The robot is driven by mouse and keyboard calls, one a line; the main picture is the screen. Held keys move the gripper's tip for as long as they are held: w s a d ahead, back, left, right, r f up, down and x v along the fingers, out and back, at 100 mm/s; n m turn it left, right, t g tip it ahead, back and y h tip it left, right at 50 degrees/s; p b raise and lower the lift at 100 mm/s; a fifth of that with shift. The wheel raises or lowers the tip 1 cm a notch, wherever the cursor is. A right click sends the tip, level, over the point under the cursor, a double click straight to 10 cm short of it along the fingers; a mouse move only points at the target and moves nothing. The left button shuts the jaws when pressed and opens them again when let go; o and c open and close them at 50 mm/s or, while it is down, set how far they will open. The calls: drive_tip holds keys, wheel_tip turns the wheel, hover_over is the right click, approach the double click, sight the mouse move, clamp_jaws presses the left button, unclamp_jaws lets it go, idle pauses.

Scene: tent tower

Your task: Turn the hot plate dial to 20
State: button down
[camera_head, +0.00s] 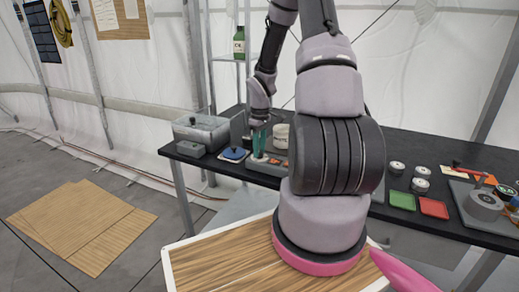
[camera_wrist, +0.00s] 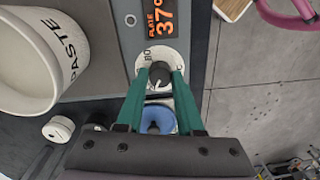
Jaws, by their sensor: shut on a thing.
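The hot plate dial (camera_wrist: 160,70) is a dark round knob with a white pointer on a white marked disc. In the wrist view it sits on a grey panel, below a dark display (camera_wrist: 163,18) with orange lettering that reads PLATE and 37, partly cut off. My gripper (camera_wrist: 161,82) has two green fingers shut on the knob, one on each side. The exact number under the pointer is too small to tell. In the head view my gripper (camera_head: 260,142) points down at the grey hot plate unit (camera_head: 266,168) near the bench's front edge.
A white tub marked WASTE (camera_wrist: 75,32) stands close on the left in the wrist view. A blue round piece (camera_wrist: 157,119) shows between my fingers. A clear-lidded box (camera_head: 200,130) stands at the bench's left end. Small jars and green and red trays (camera_head: 433,208) lie right.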

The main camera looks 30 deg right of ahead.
drive_tip(key=c, duration=0.5)
unclamp_jaws()
drive_tip(key=shift+c, duration=0.2)
drive_tip(key=shift+r, duration=0.1)
wheel_tip(320, 180, up, 11)
drive_tip(key=shift+d+f, duration=0.15)
drive_tip(key=shift+f, duration=0.05)
drive_tip(key=shift+w, duration=0.1)
